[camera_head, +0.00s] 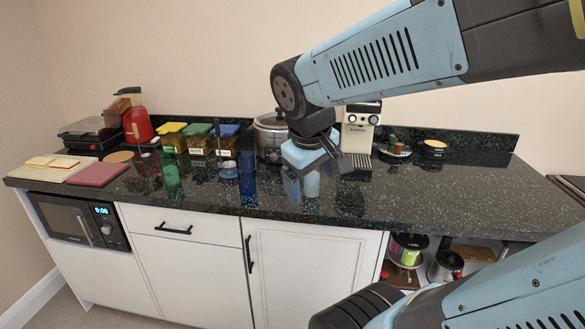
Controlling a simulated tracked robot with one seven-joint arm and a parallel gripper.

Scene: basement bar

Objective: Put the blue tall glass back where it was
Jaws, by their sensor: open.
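A blue tall glass (247,180) stands upright on the dark counter, near its front edge and left of my gripper. A green tall glass (172,178) stands further left. My gripper (309,185) points down over the counter, to the right of the blue glass and apart from it in the picture. It is open. A pale blue patch shows between and below its fingers; I cannot tell whether it is an object or a reflection. My gripper and arm hide part of the counter behind them.
The dark counter (440,191) is clear at right. Lidded jars (201,141), a small tin (228,169) and a slow cooker (270,134) stand left of my gripper. A coffee machine (359,130) stands behind it.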

